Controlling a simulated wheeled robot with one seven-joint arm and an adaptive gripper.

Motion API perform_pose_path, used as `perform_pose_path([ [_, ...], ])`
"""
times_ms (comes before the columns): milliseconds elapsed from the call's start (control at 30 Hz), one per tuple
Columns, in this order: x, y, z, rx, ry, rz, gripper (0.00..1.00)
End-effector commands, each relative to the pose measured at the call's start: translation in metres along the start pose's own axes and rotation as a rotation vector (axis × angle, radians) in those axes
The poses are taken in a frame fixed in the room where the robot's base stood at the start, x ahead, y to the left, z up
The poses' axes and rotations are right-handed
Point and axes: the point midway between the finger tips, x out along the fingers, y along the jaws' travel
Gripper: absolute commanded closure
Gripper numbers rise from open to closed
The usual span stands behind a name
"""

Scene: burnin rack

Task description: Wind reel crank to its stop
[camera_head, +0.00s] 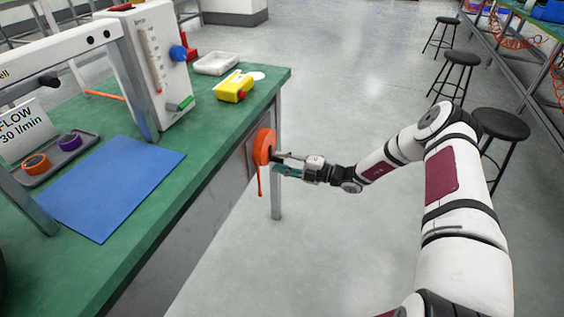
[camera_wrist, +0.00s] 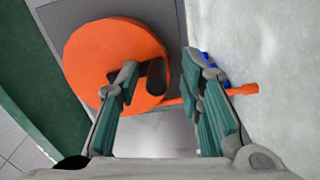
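The orange reel (camera_head: 264,146) is mounted on the side of the green bench, below its top edge. In the wrist view the reel (camera_wrist: 92,62) is a large round disc at upper left. A dark grey piece, seemingly the crank handle (camera_wrist: 156,82), stands out near the disc's right edge. My gripper (camera_head: 279,161) is at the reel's face. In the wrist view my gripper (camera_wrist: 162,72) has its two fingers apart, the left one over the disc and the right one beyond its edge. The dark piece shows between them, nearer the left finger; contact cannot be told.
An orange strip (camera_head: 260,182) hangs below the reel; its thicker end (camera_wrist: 243,89) lies right of my fingers. A blue piece (camera_wrist: 207,58) shows behind the right fingertip. The bench (camera_head: 180,212) carries a blue mat (camera_head: 112,187) and a yellow device (camera_head: 234,88). Floor beside the bench is clear.

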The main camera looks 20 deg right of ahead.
Motion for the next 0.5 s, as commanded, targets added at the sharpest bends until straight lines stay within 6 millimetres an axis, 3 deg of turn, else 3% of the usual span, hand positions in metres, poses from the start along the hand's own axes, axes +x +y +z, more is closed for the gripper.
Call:
perform_pose_path([
  [267,-0.010,0.001,0.001,-0.001,-0.001,0.003,0.66],
  [500,-0.055,0.001,0.001,-0.001,-0.004,0.001,0.66],
])
